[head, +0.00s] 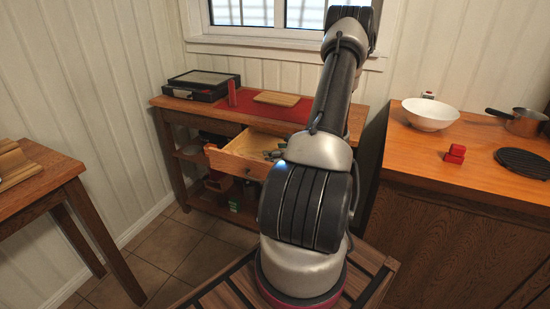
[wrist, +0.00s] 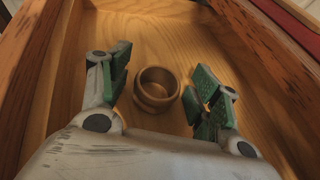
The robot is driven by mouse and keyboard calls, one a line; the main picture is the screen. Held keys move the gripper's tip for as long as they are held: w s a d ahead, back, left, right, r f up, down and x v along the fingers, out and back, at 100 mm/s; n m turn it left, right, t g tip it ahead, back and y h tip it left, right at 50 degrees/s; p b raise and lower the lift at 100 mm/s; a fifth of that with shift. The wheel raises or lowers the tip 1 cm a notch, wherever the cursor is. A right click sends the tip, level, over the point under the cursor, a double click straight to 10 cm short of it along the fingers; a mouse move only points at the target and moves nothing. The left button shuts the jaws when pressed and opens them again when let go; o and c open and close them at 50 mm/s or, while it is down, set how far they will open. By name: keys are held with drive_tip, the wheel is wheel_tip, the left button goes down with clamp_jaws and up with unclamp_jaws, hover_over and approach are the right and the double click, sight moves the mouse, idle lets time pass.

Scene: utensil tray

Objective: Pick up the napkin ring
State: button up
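The napkin ring (wrist: 156,89) is a small round brown ring. In the wrist view it rests on the bare wooden floor of the open drawer (wrist: 178,40). My gripper (wrist: 163,78) is open inside the drawer, with one green-padded finger on each side of the ring. Both fingers look apart from the ring, with a gap on each side. In the head view the drawer (head: 229,163) is pulled out of the table. My gripper (head: 276,154) shows only in small part there, and the ring cannot be made out.
The drawer's walls stand close around my gripper. On the table above lie a red mat (head: 243,100), a cutting board (head: 277,98) and a black box (head: 201,84). A counter at right holds a white bowl (head: 430,114), a saucepan (head: 524,122) and a red object (head: 455,154).

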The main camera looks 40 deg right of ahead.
drive_tip(key=c, duration=0.5)
drive_tip(key=shift+r, duration=0.1)
